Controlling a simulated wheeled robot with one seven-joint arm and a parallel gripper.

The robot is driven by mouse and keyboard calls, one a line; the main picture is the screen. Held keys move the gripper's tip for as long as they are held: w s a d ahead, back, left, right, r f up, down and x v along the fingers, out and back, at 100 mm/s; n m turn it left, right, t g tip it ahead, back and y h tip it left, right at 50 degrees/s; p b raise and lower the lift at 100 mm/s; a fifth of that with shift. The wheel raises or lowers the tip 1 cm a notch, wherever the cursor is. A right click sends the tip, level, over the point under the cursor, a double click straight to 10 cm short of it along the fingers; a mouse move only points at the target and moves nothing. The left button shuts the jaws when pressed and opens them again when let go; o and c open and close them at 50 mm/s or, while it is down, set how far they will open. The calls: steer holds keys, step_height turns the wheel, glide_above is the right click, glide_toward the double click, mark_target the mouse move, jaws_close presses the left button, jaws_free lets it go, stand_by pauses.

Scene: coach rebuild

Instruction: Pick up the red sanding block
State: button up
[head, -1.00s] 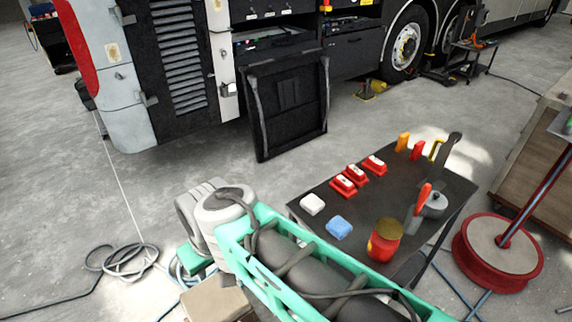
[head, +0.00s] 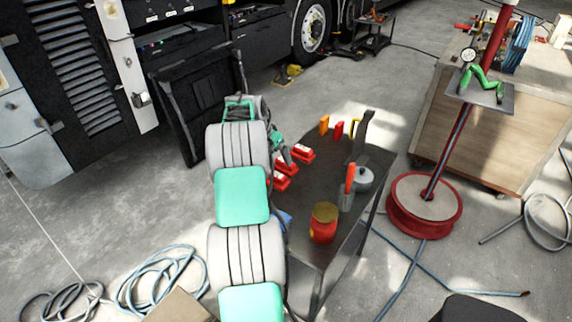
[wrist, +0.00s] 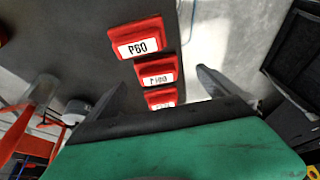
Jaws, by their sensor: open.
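Three red sanding blocks with white labels lie in a row on the dark cart top (head: 375,178). In the head view one red block (head: 303,152) shows past my arm, and a second red block (head: 287,166) is partly covered. The middle block (wrist: 156,71) and the lowest block (wrist: 160,98) have labels I cannot read surely. My gripper (wrist: 161,80) is open and empty, its fingers to either side of the row in that view. It cannot be told how high it is above them.
Upright orange (head: 324,124) and red (head: 338,130) pieces stand behind. A red-based stand (head: 425,205) is to the right.

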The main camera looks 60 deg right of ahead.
mark_target(282, 163)
steer(key=shift+s+d+f+m, duration=0.3)
steer(key=shift+s+d+f, duration=0.55)
steer(key=shift+d+f, duration=0.1)
steer(key=p+x, duration=0.1)
steer(key=x, duration=0.2)
steer(key=p+x, duration=0.1)
steer(key=x, duration=0.2)
steer(key=shift+w+f+p, duration=0.2)
steer(key=shift+f+p, duration=0.1)
steer(key=shift+f, duration=0.05)
steer(key=c, duration=1.3)
